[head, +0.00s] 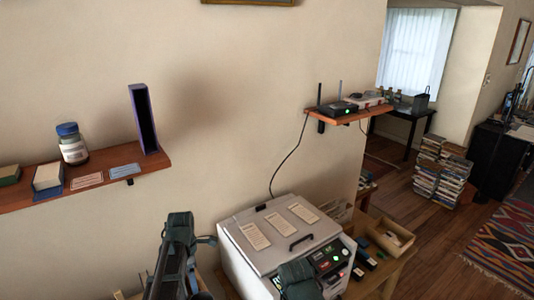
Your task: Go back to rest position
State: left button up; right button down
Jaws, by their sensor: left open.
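My left gripper (181,226) shows at the bottom, left of the middle, as a dark green-grey shape above its black arm. It is open, and I see nothing held in it. It is just left of a white box-shaped machine (262,258). Another dark green part of mine (298,280), seemingly at my right gripper, shows at the bottom edge in front of the machine. Its fingers cannot be made out.
A wall shelf (100,177) at left holds a blue-lidded jar (72,146) and an upright purple folder (143,118). A second shelf (345,113) carries a router. A wooden table (382,278) holds a tray. Book stacks (441,172) stand on the floor, with open floor nearby.

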pick_arm(q)
jog(key=s+d+f+m+b, duration=0.1)
jog(key=s+d+m, duration=0.6)
jog(key=d+m, duration=0.3)
jog(key=s+d+f+m+y+b, duration=0.1)
jog(key=s+d+m, duration=0.7)
jog(key=m, duration=0.9)
jog(key=shift+d+f, duration=0.2)
jog(key=shift+d, duration=1.45)
